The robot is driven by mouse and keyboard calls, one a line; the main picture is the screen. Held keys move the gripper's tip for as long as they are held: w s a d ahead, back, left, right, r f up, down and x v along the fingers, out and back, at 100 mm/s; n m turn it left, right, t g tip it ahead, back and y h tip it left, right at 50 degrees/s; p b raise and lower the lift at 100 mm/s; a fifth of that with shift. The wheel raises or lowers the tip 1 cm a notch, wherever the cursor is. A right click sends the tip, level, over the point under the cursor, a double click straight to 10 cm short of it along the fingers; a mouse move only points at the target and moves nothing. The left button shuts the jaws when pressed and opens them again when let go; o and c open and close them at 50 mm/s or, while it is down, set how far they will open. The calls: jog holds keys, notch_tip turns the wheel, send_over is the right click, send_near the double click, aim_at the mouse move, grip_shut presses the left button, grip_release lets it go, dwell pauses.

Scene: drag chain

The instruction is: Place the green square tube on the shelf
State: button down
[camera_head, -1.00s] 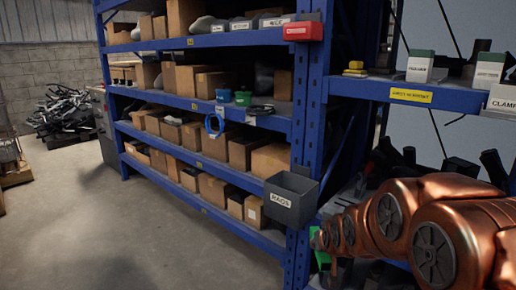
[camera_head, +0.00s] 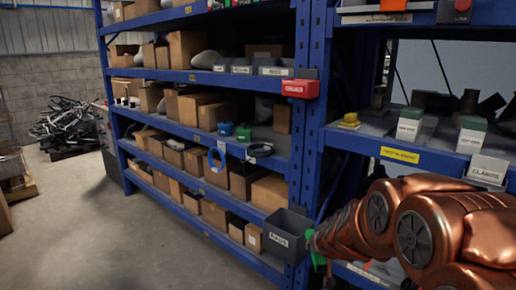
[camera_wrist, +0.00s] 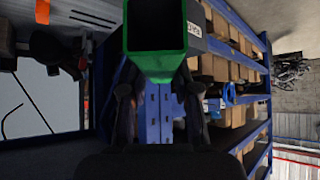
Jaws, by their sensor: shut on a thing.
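The green square tube (camera_wrist: 155,66) is at the top middle of the wrist view, with its dark open end facing the camera. My gripper (camera_wrist: 160,85) is shut on it, with a dark finger on either side. In the head view, a small green part of the tube (camera_head: 317,258) shows at the left end of my copper arm, below the grey bin; the gripper there is mostly hidden. The blue shelf rack (camera_head: 300,140) fills the middle. The right-hand shelf (camera_head: 440,165), with a yellow label, is above and behind my arm.
A grey bin (camera_head: 287,236) and a red bin (camera_head: 300,89) hang on the rack post. Cardboard boxes (camera_head: 215,112) fill the left shelves. A yellow item (camera_head: 349,121) and green-topped boxes (camera_head: 410,124) stand on the right shelf. Floor at left (camera_head: 110,235) is clear.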

jog(key=r+p, duration=0.6)
jog(key=d+r+p, duration=0.1)
jog(key=r+p, duration=0.2)
jog(key=p, duration=0.1)
jog(key=shift+w, duration=0.2)
dwell(0.3)
